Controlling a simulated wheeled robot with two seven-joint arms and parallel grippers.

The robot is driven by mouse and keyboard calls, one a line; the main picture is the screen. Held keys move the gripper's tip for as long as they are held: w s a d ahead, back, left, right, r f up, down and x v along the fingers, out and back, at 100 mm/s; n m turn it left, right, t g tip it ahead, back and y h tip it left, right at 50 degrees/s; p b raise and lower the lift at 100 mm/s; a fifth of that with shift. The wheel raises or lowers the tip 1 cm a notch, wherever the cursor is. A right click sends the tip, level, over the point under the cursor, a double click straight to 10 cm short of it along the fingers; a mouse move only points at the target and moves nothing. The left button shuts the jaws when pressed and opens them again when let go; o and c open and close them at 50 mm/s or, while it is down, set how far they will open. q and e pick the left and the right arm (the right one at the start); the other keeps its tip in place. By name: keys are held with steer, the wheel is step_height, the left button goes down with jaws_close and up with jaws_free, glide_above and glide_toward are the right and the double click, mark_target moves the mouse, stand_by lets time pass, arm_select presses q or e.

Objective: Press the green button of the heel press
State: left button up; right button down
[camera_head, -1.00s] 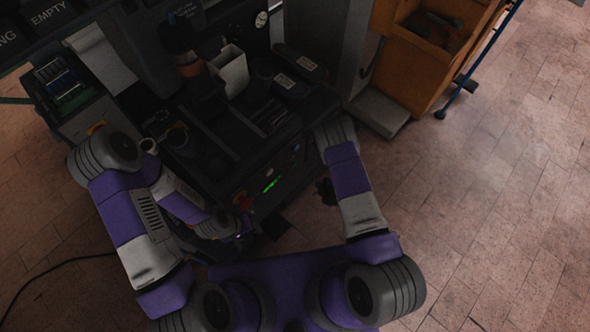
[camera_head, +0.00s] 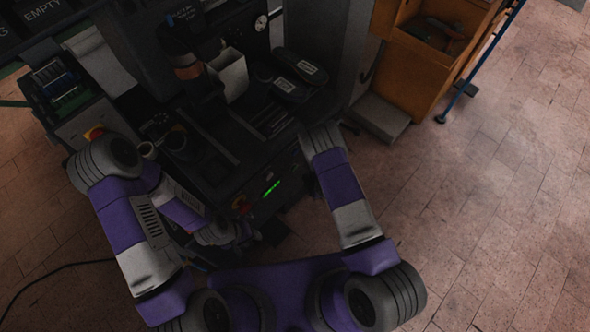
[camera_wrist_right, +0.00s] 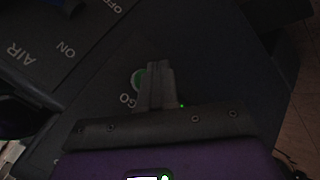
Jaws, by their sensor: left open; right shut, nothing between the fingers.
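The heel press (camera_head: 215,150) is a dark machine at upper middle in the head view, with a front panel near my arms. In the right wrist view its green button (camera_wrist_right: 137,79) is a round green disc beside the label "GO". My right gripper (camera_wrist_right: 157,68) is shut and empty. Its fingertips appear just right of the button and cover part of its right side; I cannot tell whether they touch it. In the head view the right gripper is hidden by its arm. My left gripper (camera_head: 246,232) is open, dark and hard to make out, low in front of the press.
An "AIR" switch label (camera_wrist_right: 22,53) with ON and OFF lies left of the button. An orange cabinet (camera_head: 415,75) stands at upper right. The tiled floor at right is clear.

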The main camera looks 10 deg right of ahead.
mark_target(294, 168)
steer(key=shift+w+a, duration=0.65)
steer(key=shift+w, duration=0.2)
steer(key=shift+w+a+b, duration=0.1)
steer(key=shift+b, duration=0.25)
stand_by(1.2)
steer(key=shift+w+a, duration=0.15)
steer(key=shift+w, duration=0.05)
